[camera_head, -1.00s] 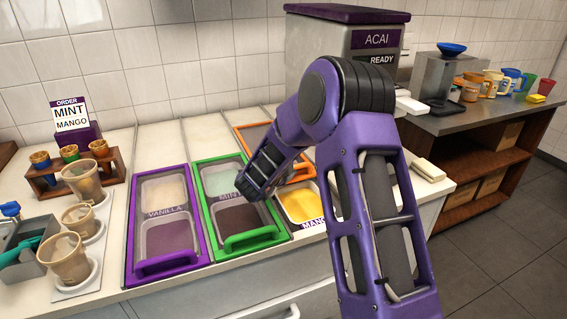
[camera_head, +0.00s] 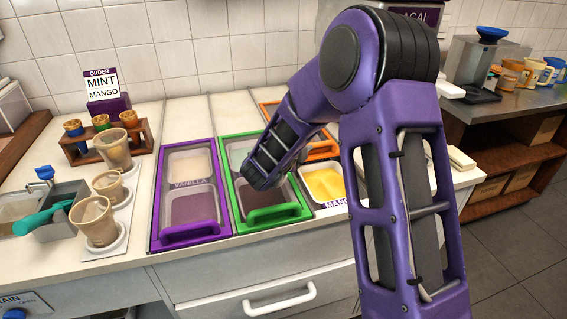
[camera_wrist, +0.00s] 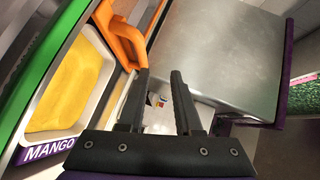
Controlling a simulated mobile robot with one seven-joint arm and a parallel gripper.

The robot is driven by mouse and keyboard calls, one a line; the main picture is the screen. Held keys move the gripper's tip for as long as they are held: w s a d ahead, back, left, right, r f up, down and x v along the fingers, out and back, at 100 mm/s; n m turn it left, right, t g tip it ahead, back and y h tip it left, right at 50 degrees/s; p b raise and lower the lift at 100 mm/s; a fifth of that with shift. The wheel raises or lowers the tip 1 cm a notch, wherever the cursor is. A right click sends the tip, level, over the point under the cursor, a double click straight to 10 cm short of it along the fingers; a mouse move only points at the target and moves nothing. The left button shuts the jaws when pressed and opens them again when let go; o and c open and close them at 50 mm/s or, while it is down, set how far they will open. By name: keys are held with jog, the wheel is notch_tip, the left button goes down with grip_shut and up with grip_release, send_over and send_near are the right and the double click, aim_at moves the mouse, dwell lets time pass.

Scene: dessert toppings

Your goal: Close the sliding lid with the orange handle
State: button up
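The sliding lid with the orange handle belongs to the mango bin; its orange frame (camera_head: 270,106) shows behind my arm in the head view. The lid is slid back, and the yellow mango pan (camera_head: 325,184) is uncovered in front. In the wrist view the orange handle (camera_wrist: 124,42) is at upper left, just beyond and left of the fingertips, and the mango pan (camera_wrist: 68,90) is at left. My gripper (camera_wrist: 159,76) is open with nothing held between its fingers. It looks close to the handle; contact cannot be told.
The green-framed mint bin (camera_head: 276,214) and purple-framed vanilla bin (camera_head: 190,237) stand left of the mango bin. Cups (camera_head: 94,222) and a cone rack (camera_head: 84,152) are farther left. A metal-sided machine (camera_wrist: 225,55) stands close on the right in the wrist view.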

jog(key=f+v, duration=0.1)
jog(key=v, duration=1.1)
jog(key=shift+s+a+b, duration=0.2)
jog(key=shift+s+b, duration=0.15)
jog(key=shift+s, duration=0.2)
jog(key=shift+f, duration=0.25)
jog(key=shift+r, duration=0.1)
dwell(0.3)
